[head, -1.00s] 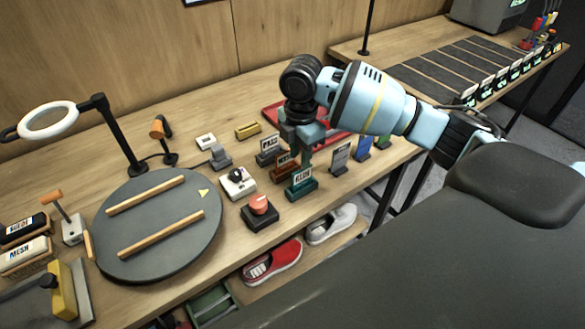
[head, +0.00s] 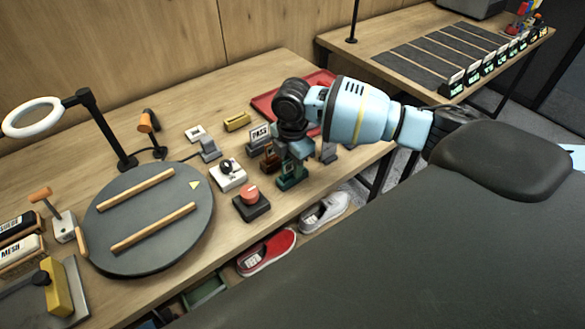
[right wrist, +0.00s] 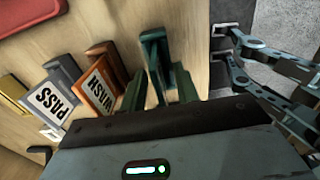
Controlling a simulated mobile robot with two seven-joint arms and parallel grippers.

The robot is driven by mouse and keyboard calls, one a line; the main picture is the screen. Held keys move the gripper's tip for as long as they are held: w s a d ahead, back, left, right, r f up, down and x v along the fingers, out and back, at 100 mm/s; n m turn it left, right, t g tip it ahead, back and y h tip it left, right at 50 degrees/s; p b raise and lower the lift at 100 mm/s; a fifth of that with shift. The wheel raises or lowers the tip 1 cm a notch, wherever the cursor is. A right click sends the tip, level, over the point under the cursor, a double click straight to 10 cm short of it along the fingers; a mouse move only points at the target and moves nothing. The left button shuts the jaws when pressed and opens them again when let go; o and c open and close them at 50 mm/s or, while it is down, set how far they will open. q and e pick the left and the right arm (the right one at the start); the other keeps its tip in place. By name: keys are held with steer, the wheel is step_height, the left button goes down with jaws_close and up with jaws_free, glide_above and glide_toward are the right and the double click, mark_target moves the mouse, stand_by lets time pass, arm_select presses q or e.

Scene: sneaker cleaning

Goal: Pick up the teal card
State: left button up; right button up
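The teal card stands in its teal holder (head: 291,182) near the table's front edge. In the head view my right gripper (head: 297,152) is right over it and hides its label. In the right wrist view the teal card (right wrist: 184,82) and holder show at the middle, partly cut off by my gripper's body. My right gripper's fingers (right wrist: 228,52) show at the right of that view, apart, with a gap between them. I cannot tell whether a finger touches the card. My left gripper is not in view.
A red-topped button (head: 250,199) and a white switch box (head: 228,177) are at the left. A red tray (head: 268,106) lies behind.

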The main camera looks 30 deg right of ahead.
steer(key=shift+f, duration=0.35)
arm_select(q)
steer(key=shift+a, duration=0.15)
arm_select(e)
steer(key=shift+c, duration=0.3)
jaws_close()
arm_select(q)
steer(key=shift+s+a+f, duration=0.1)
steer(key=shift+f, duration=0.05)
